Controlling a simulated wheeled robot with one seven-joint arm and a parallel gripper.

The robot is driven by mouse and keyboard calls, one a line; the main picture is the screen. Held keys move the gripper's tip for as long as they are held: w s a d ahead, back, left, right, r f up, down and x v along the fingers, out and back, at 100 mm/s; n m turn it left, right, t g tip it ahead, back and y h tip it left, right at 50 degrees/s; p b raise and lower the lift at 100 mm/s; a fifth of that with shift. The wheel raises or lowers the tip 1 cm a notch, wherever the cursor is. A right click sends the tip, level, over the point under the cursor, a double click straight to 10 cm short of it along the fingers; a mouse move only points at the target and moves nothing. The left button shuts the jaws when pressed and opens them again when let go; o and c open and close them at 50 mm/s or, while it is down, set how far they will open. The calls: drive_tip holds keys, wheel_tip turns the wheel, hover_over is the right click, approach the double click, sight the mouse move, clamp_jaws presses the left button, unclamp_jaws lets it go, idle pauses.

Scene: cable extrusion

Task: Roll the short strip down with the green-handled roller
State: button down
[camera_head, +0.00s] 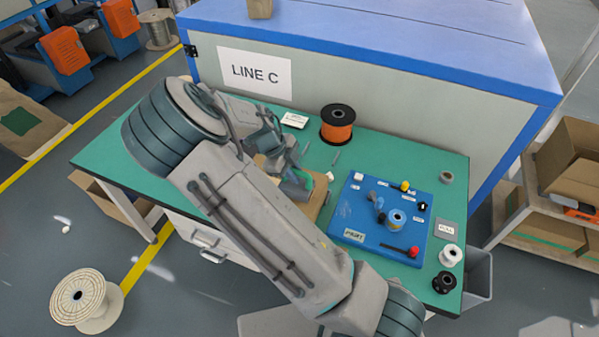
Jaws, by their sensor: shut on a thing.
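My gripper (297,182) is over the left middle of the green table, low above a brown board (319,196). It is small in view and partly hidden by my own arm. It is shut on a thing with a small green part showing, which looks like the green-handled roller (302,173). I cannot tell whether the roller touches the board. The short strip cannot be made out; my arm covers much of the board.
A blue board (350,216) with small fittings and red- and yellow-ended tools lies right of my gripper. An orange spool (337,123) stands behind. White (451,255) and black (444,282) spools stand at the right edge.

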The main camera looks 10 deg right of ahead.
drive_tip(key=shift+w+a, duration=0.4)
drive_tip(key=shift+a, duration=0.3)
drive_tip(key=shift+w+a, duration=1.1)
drive_tip(key=shift+a, duration=0.25)
drive_tip(key=shift+w+a+f, duration=0.15)
drive_tip(key=shift+w+a, duration=0.3)
drive_tip(key=shift+a, duration=0.3)
drive_tip(key=shift+w+a+f, duration=0.15)
drive_tip(key=shift+w+a, duration=0.3)
drive_tip(key=shift+a, duration=0.3)
